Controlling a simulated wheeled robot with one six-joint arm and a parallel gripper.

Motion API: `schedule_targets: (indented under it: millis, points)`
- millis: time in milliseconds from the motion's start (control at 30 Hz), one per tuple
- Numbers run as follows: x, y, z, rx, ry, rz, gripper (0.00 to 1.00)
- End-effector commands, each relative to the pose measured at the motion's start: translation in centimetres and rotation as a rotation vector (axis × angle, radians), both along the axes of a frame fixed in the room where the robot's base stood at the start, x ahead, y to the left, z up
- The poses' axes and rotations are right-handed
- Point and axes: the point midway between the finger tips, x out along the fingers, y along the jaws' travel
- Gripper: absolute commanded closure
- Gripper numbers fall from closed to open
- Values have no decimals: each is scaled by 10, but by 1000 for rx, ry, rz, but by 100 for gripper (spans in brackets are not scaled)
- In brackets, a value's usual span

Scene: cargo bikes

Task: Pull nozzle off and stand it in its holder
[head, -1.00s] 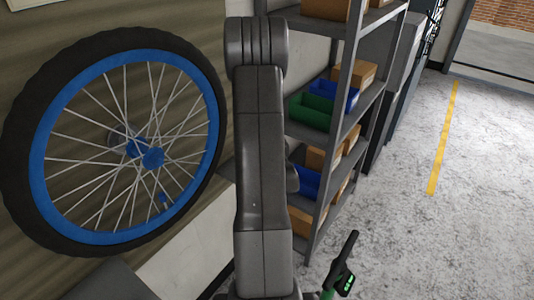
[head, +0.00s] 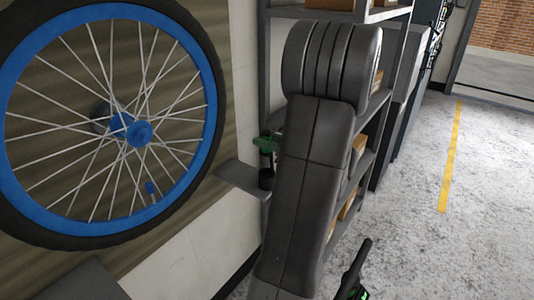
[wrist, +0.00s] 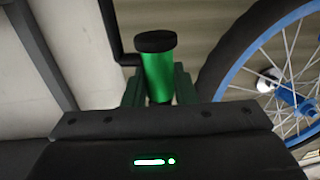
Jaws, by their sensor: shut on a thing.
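In the wrist view my gripper (wrist: 158,90) has its green fingers shut on the nozzle (wrist: 158,68), a green cylinder with a black cap. The nozzle is clear of the wheel (wrist: 215,68), which is at the right. In the head view my arm covers most of the gripper. A small green part (head: 265,144) shows at the arm's left edge; I cannot tell whether it is gripper or nozzle. Just below it, a black cup (head: 266,180), seemingly the holder, is on a grey wall bracket (head: 236,177). I cannot tell whether the nozzle touches the cup.
The large wheel (head: 208,120) with a blue rim hangs on the wall at the left. A grey shelf rack (head: 264,70) with boxes stands behind my arm. A black bar with green lights (head: 353,282) shows at the bottom. The concrete floor at the right (head: 420,240) is clear.

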Motion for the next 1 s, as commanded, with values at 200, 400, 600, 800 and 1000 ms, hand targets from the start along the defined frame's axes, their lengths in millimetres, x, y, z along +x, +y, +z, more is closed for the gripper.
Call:
schedule_targets:
  millis: [200,400,600,800,1000]
  points:
    - [-7,-2,-8,-1,-1,26,97]
    - [-7,-1,-20,-1,-1,26,97]
    - [-6,-1,-37,-1,-1,25,97]
    - [-6,-1,-44,-1,-2,25,97]
    - [-6,-1,-44,0,-3,25,97]
